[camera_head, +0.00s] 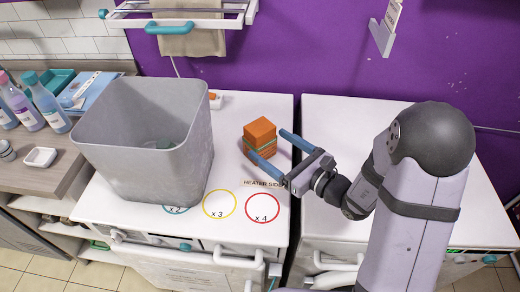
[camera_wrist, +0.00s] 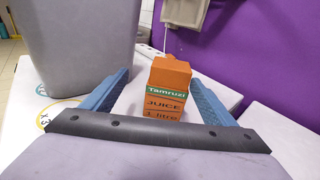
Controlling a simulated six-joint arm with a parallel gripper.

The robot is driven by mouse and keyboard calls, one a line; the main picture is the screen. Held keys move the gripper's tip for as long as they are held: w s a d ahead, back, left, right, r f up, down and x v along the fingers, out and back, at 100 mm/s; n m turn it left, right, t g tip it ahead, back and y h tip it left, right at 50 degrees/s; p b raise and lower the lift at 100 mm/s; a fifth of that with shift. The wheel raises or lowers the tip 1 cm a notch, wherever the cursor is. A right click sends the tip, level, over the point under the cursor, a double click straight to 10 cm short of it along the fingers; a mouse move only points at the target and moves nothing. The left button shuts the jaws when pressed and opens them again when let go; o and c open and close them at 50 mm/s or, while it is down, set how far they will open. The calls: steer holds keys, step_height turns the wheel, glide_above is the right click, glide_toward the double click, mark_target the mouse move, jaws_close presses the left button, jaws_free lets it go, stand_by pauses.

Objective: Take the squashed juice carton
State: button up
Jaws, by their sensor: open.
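The squashed juice carton (camera_head: 260,136) is a short orange box with a green band, standing on the white counter top. In the wrist view the carton (camera_wrist: 165,88) reads "Tamruzi JUICE 1 litro" and shows between the two blue fingers. My gripper (camera_head: 273,148) is open, with one finger at the carton's near side and the other just to its right. In the wrist view my gripper (camera_wrist: 168,95) has a visible gap on each side of the carton. I cannot tell whether either finger touches it.
A large grey bin (camera_head: 150,145) stands left of the carton, with something greenish inside. Coloured circles mark the white counter (camera_head: 240,235). A purple wall (camera_head: 290,50) with a towel rack (camera_head: 190,12) rises behind. Bottles (camera_head: 50,103) stand at the far left.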

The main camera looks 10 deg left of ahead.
mark_target(260, 128)
steer(key=shift+w+d+f+m+t+b, duration=0.1)
steer(key=shift+w+d+m+t+b, duration=0.15)
steer(key=shift+w+t, duration=0.15)
steer(key=shift+w+d+f+m+t+b, duration=0.15)
steer(key=shift+w+m+t, duration=0.1)
steer(key=shift+w+t, duration=0.15)
steer(key=shift+p+x, duration=0.55)
steer(key=shift+x, duration=0.85)
steer(key=shift+p+x, duration=0.8)
steer(key=shift+x, duration=1.45)
steer(key=shift+s, duration=0.1)
steer(key=c, duration=1.1)
steer(key=shift+r, duration=0.15)
steer(key=shift+r+b, duration=0.35)
steer(key=shift+r, duration=4.55)
